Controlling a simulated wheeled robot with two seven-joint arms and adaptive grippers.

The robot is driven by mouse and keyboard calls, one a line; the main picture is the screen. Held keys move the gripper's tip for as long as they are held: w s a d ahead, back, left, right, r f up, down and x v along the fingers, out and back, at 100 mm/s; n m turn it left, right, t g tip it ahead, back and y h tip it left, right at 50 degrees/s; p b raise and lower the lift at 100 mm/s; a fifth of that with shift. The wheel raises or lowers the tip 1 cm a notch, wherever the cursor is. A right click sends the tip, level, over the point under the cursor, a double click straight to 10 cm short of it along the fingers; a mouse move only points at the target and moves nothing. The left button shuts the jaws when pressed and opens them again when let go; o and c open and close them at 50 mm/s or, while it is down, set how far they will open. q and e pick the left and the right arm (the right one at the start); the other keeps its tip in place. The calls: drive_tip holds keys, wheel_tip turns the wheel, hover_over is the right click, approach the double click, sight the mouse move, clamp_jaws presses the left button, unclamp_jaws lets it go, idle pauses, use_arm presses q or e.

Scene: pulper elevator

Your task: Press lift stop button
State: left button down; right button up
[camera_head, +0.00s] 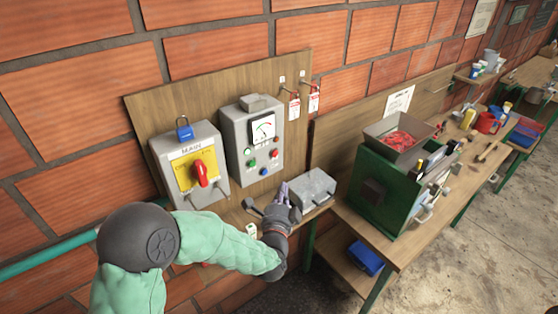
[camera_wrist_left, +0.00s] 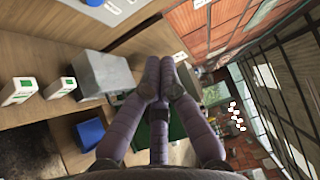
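A grey control box (camera_head: 241,131) with a gauge (camera_head: 263,129) is on a wooden board on the brick wall. Its lower front has small buttons, including a red button (camera_head: 274,153), a green button (camera_head: 251,164) and a blue button (camera_head: 263,171). Their labels are too small to read, so I cannot tell which is lift stop. My left gripper (camera_head: 283,188) is below and right of the box, apart from the buttons, with its fingers pointing up. In the left wrist view its purple fingers (camera_wrist_left: 163,62) come together at the tips with nothing visible between them. My right gripper is out of view.
Left of the control box is a MAIN switch box (camera_head: 181,148) with a red handle (camera_head: 201,173). A grey metal box (camera_head: 312,188) lies beside my left gripper. A green machine (camera_head: 382,190) with a hopper stands on the workbench at right. Concrete floor is open at far right.

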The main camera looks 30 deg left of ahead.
sight(275, 153)
use_arm(q)
drive_tip(key=a+x, duration=0.1)
drive_tip(key=x, duration=0.3)
drive_tip(key=p+x, duration=0.1)
drive_tip(key=x, duration=0.3)
drive_tip(key=s+a+x, duration=0.1)
drive_tip(key=x, duration=0.3)
drive_tip(key=shift+w+a, duration=0.25)
drive_tip(key=shift+a, duration=0.2)
drive_tip(key=shift+a, duration=0.1)
